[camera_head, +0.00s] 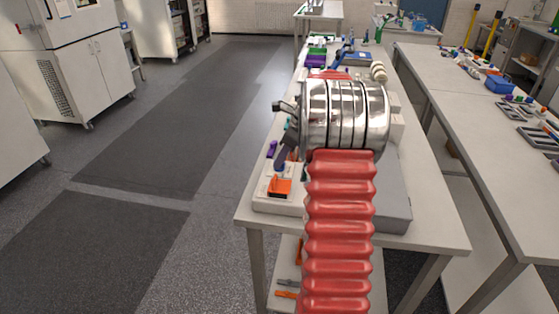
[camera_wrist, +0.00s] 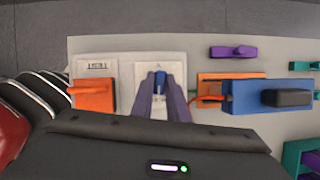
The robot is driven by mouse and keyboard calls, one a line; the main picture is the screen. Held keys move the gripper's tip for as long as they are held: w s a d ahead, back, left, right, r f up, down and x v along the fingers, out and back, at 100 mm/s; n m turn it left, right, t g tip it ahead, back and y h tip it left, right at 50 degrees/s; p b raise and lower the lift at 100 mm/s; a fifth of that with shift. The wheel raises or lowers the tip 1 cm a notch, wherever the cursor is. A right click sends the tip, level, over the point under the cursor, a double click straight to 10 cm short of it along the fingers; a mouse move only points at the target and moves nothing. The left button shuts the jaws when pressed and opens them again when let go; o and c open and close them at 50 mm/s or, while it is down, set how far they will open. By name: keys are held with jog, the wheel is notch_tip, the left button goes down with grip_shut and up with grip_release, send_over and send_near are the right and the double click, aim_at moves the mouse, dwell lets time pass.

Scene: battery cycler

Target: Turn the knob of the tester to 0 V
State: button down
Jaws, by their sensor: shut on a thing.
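The tester's knob (camera_wrist: 160,80) is a small blue piece on a white dial plate (camera_wrist: 142,70), seen in the wrist view. My gripper (camera_wrist: 161,84) has its two grey-purple fingers closed on the knob, one on each side. The dial's marks are too small to read, so I cannot tell the knob's setting. In the head view my gripper (camera_head: 281,160) points down at the near left part of the table, and the knob is hidden there.
An orange block (camera_wrist: 93,95) is left of the dial. A blue-and-orange device (camera_wrist: 240,95) with a dark top is to its right, and a purple piece (camera_wrist: 232,52) lies behind. The long table (camera_head: 430,220) has its left edge close to my gripper.

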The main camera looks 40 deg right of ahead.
jog(key=n+g+y, duration=0.1)
jog(key=n, duration=0.2)
jog(key=n+g+y, duration=0.1)
jog(key=n, duration=0.3)
jog(key=shift+w+f, duration=0.1)
jog(key=shift+f, duration=0.05)
jog(key=n+g, duration=0.1)
jog(key=n, duration=0.2)
jog(key=shift+n, duration=0.4)
jog(key=shift+n+g, duration=0.9)
jog(key=shift+n, duration=0.7)
jog(key=c, duration=1.7)
grip_release()
jog(key=shift+w, duration=0.1)
jog(key=shift+d+r, duration=0.1)
jog(key=shift+r, duration=0.1)
